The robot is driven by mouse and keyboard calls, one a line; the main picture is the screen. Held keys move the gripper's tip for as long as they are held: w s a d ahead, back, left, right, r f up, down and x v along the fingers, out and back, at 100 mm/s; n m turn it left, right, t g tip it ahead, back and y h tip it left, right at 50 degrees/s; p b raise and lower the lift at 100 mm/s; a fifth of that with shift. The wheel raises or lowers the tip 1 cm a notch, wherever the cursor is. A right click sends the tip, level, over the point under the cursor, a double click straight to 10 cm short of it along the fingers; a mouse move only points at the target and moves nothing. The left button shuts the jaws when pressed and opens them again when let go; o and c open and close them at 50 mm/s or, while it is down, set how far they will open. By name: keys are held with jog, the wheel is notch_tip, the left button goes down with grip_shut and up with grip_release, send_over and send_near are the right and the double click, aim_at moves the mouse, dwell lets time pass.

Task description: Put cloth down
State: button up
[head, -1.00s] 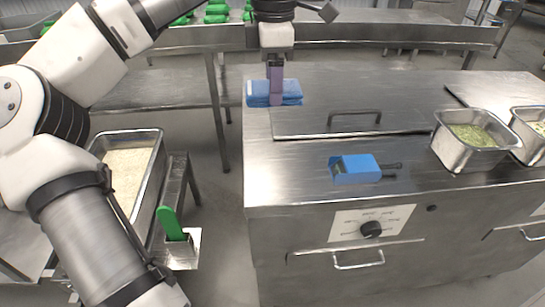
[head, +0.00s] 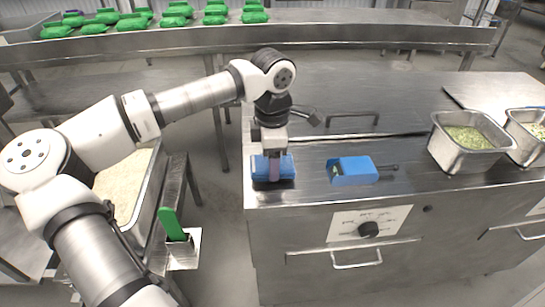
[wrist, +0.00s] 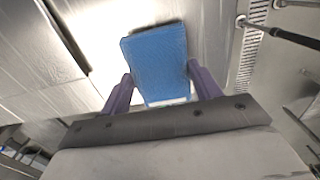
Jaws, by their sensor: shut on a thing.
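The blue folded cloth (head: 287,166) is at the left end of the steel counter, near its front edge. It is between the purple fingers of my gripper (head: 274,178), which points down and is shut on it. In the wrist view the cloth (wrist: 156,58) fills the space between the two fingers (wrist: 160,90). A dark strip, like a shadow, lies just below the cloth in the head view. I cannot tell whether the cloth touches the counter (head: 310,193).
A blue box-like item with a dark handle (head: 354,171) lies right of the cloth. Steel pans of green food (head: 462,158) stand further right. A green-handled tool (head: 170,222) stands in a holder at left, beside a rice pan (head: 150,205). Green packs (head: 130,22) line the back table.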

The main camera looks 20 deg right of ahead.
jog(key=shift+f, duration=0.35)
jog(key=shift+f, duration=0.2)
jog(key=o, duration=1)
jog(key=shift+r, duration=0.1)
jog(key=shift+r, duration=0.1)
notch_tip(320, 180, up, 12)
jog(key=shift+r+b, duration=0.1)
jog(key=shift+b, duration=0.45)
